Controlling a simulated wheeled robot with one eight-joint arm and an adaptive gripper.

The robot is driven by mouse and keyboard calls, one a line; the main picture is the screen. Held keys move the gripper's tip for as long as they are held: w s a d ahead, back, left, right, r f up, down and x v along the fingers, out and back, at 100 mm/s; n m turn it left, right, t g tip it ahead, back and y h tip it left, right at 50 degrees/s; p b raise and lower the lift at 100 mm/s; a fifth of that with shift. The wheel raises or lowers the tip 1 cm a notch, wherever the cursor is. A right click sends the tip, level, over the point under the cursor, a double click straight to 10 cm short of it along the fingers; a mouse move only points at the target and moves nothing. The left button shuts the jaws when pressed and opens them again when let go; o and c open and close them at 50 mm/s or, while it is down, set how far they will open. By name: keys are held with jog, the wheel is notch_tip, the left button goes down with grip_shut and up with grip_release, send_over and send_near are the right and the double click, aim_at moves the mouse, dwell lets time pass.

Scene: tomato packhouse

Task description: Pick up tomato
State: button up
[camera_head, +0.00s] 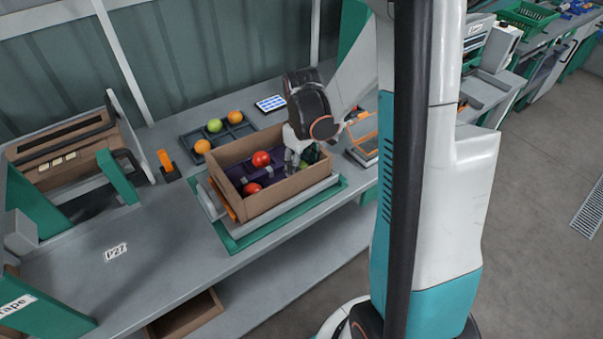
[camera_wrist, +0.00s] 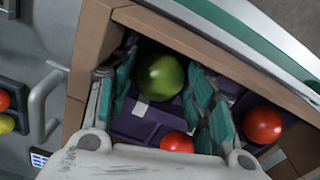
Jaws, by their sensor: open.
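My gripper (camera_wrist: 165,105) is open and reaches down into a brown cardboard box (camera_head: 283,207). In the wrist view its two teal-padded fingers stand on either side of a green tomato (camera_wrist: 160,77), near one corner of the box. I cannot tell whether a finger touches it. A red tomato (camera_wrist: 177,142) lies close to the gripper's palm, partly hidden by it. Another red tomato (camera_wrist: 263,125) lies outside the right finger. In the head view the two red tomatoes (camera_head: 261,159) and (camera_head: 251,188) show in the box, while the green one is mostly hidden behind my gripper.
The box has a dark purple liner and stands on a grey and green platform on the bench. A dark tray (camera_head: 217,134) behind it holds a green and two orange fruits. A taping machine (camera_head: 75,155) stands at left. The bench front near the P27 label (camera_head: 116,252) is clear.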

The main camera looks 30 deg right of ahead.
jog(key=shift+d, duration=0.1)
jog(key=c, duration=0.5)
